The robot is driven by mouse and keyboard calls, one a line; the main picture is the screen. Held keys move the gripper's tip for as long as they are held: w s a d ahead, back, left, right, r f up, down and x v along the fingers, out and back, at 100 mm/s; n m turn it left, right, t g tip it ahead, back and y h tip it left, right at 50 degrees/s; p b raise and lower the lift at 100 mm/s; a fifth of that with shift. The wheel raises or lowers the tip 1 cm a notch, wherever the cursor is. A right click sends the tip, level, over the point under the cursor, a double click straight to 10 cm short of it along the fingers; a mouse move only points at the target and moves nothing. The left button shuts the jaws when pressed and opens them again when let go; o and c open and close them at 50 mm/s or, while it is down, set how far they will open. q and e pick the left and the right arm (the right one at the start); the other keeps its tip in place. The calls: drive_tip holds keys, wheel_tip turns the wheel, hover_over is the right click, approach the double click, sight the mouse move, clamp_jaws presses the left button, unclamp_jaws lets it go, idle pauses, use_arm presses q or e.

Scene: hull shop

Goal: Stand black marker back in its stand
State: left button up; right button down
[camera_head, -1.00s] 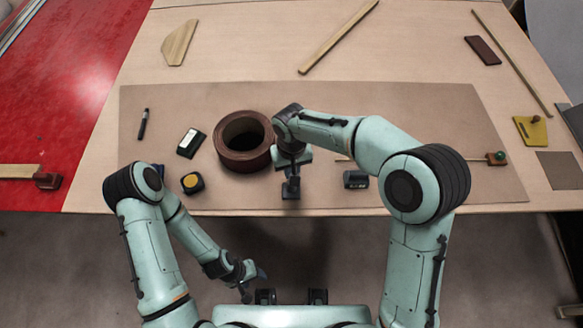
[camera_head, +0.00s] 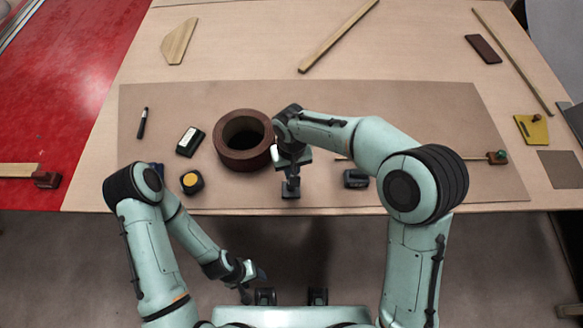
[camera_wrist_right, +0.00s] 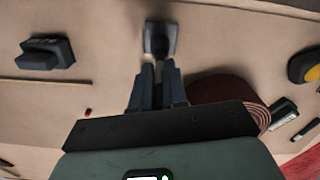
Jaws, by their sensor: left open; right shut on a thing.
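My right gripper (camera_head: 290,168) points down near the mat's front edge, shut on a dark upright thing that I take to be the black marker (camera_wrist_right: 160,62). Just below it is a small dark square base, which looks like the stand (camera_head: 290,192); in the right wrist view the stand (camera_wrist_right: 171,38) shows around the held thing's lower end. The fingers hide most of the marker, and I cannot tell whether it is fully seated. My left gripper (camera_head: 252,284) is open and empty, low in front of the table edge.
A dark red roll (camera_head: 232,158) stands close left of my right gripper. A black block (camera_head: 356,179) lies to its right. A yellow-faced tape measure (camera_head: 192,183), a black-and-white block (camera_head: 190,142) and a slim black pen-like thing (camera_head: 142,123) lie left. The mat's back right is clear.

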use_arm(q)
drive_tip(key=shift+s+f, duration=0.1)
drive_tip(key=shift+f, duration=0.05)
use_arm(e)
drive_tip(key=shift+f, duration=0.2)
idle(0.4)
drive_tip(key=c, duration=1.1)
unclamp_jaws()
wheel_tip(320, 180, up, 14)
drive_tip(key=shift+f+p, duration=0.25)
drive_tip(key=shift+p, duration=0.3)
use_arm(q)
drive_tip(key=shift+w+r, duration=0.55)
drive_tip(key=shift+r, duration=0.3)
